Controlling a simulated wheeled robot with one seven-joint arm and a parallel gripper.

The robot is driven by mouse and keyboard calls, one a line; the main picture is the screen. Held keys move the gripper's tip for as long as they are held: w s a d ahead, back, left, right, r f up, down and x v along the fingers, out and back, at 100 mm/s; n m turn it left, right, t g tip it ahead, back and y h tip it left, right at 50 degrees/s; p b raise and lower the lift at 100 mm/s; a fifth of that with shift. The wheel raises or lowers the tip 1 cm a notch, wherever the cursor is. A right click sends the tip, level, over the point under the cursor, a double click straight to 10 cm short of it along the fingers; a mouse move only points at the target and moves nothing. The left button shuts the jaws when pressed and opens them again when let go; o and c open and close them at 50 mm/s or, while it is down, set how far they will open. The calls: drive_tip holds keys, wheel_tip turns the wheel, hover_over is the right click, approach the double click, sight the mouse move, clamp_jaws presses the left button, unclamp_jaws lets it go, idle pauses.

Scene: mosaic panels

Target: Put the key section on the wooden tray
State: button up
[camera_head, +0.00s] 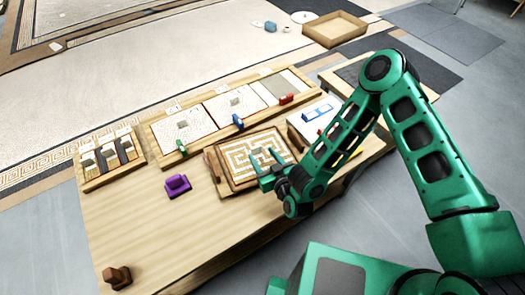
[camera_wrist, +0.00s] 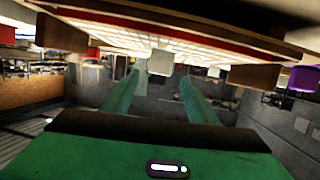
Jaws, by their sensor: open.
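The key section, a pale square panel with a tan meander pattern (camera_head: 240,160), lies in a wooden frame (camera_head: 222,188) on the workbench. My gripper (camera_head: 265,158) is over the panel's right part, its two green fingers apart and nothing seen between them. In the wrist view my gripper's fingers (camera_wrist: 158,85) are spread, with a pale patterned surface (camera_wrist: 110,35) close above and a small grey block (camera_wrist: 160,62) beyond the tips. I cannot tell whether a finger touches the panel. The wooden tray (camera_head: 308,32), shallow and empty, lies on the floor at the back right.
A long board with three panels (camera_head: 153,138) stands behind the key section. A purple block (camera_head: 177,185) and a brown block (camera_head: 117,277) are on the bench (camera_head: 140,235). A white board with a blue piece (camera_head: 317,113) is at right.

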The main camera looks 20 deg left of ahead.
drive_tip(key=v, duration=0.5)
drive_tip(key=shift+s+d+r, duration=0.1)
drive_tip(key=shift+s+d, duration=0.1)
drive_tip(key=shift+s, duration=0.1)
